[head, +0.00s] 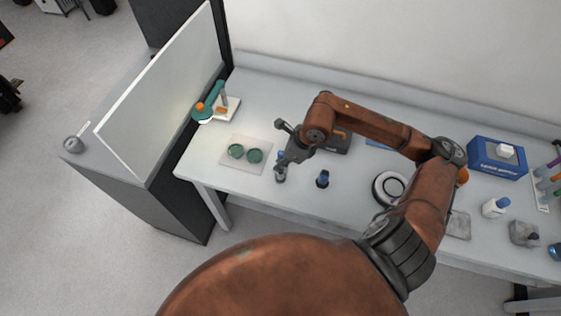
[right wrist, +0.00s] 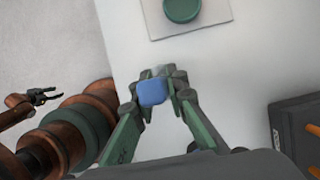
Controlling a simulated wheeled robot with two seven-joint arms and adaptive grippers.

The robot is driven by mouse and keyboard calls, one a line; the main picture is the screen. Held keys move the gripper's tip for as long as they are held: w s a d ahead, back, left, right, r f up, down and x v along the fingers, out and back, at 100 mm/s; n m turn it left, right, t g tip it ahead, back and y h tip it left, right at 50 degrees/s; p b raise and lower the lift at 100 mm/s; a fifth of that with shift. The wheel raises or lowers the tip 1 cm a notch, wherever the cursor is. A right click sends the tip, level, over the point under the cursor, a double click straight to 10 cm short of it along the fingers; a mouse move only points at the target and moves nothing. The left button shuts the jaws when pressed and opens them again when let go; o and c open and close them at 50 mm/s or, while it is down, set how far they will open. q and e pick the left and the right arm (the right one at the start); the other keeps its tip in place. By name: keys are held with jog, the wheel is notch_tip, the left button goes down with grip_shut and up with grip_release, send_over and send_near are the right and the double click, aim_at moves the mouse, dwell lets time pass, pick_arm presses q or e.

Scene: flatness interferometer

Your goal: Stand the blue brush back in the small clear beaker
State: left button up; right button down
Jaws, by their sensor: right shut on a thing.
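My right gripper (head: 281,162) reaches down over the bench, to the right of the tile with green discs. In the right wrist view, its fingers (right wrist: 156,92) are shut on the blue brush (right wrist: 152,93), of which only the blocky blue end shows. In the head view a small greyish, cylinder-like shape (head: 280,174) is right below the fingers. It may be the clear beaker, but I cannot tell whether the brush is inside it. My left gripper (right wrist: 44,97) shows small at the left of the wrist view, its prongs apart and empty.
A pale tile (head: 229,160) with green discs lies to the left. A dark blue-topped bottle (head: 322,180) stands close on the right. A black device (head: 338,143) is behind. A white-ringed round part (head: 387,187) and a blue box (head: 497,158) are farther right.

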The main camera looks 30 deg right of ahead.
jog(key=shift+f, duration=0.25)
jog(key=c, duration=1.8)
grip_release()
jog(key=shift+c, duration=0.2)
jog(key=v, duration=1.2)
jog(key=shift+r, duration=0.1)
